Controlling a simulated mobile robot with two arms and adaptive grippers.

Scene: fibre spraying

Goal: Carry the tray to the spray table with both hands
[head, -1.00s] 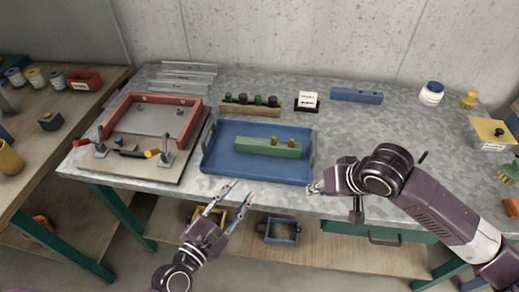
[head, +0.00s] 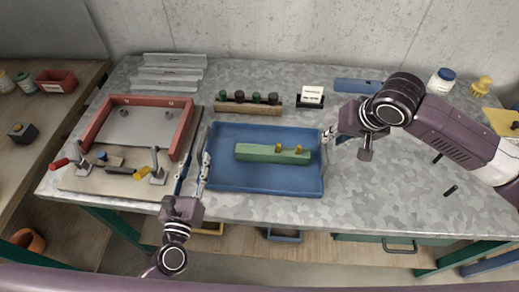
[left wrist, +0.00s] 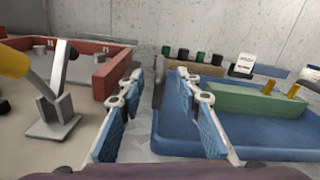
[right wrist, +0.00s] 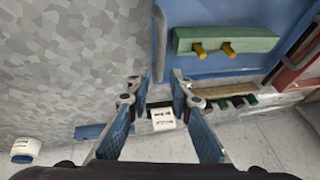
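The blue tray (head: 222,176) lies flat on the metal-topped table, with a grey handle at each short end. A long green block (head: 265,154) with two yellow pegs sits in it. My left gripper (head: 193,164) is open at the tray's left end. My right gripper (head: 329,134) is at the tray's right end. In the right wrist view, its fingers (right wrist: 158,88) are spread and empty, with the right handle (right wrist: 160,45) just beyond them. Contact with the handles cannot be told.
A red frame (head: 180,132) on a board with toggle clamps stands close left of the tray. A wooden rack (head: 248,108) of dark-capped bottles, a white label block (head: 311,97) and a blue bar (head: 357,86) lie behind. The table right of the tray is mostly clear.

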